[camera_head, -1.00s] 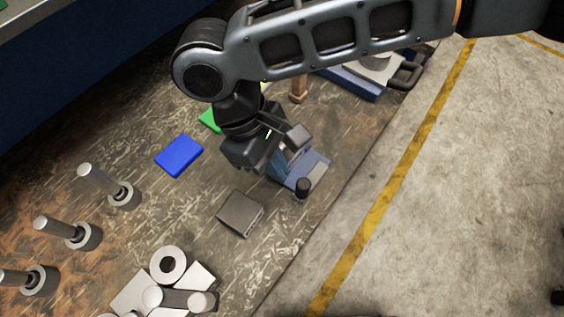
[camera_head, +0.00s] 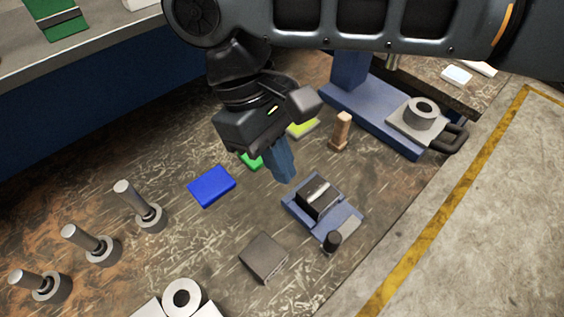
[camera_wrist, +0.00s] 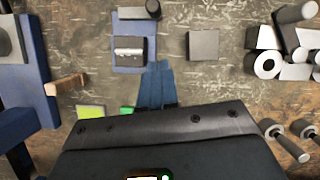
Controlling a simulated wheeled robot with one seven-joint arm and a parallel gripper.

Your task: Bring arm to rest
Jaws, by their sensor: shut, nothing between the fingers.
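My gripper (camera_head: 282,172) hangs from my arm above the worn workbench (camera_head: 195,245). Its blue fingers are together with nothing between them. In the wrist view the shut fingers (camera_wrist: 157,85) point over bare bench beside a small blue fixture with a dark block (camera_wrist: 128,50). In the head view this blue fixture (camera_head: 345,217) lies to the right of and below the fingertips, apart from them. I see no microscope that I can name for certain.
A blue block (camera_head: 211,186), a green block (camera_head: 251,161) and a yellow block (camera_head: 303,128) lie near my gripper. A grey square block (camera_head: 264,257) lies in front. Grey pegs (camera_head: 131,197) stand at left. A blue press-like stand (camera_head: 375,120) is at back right.

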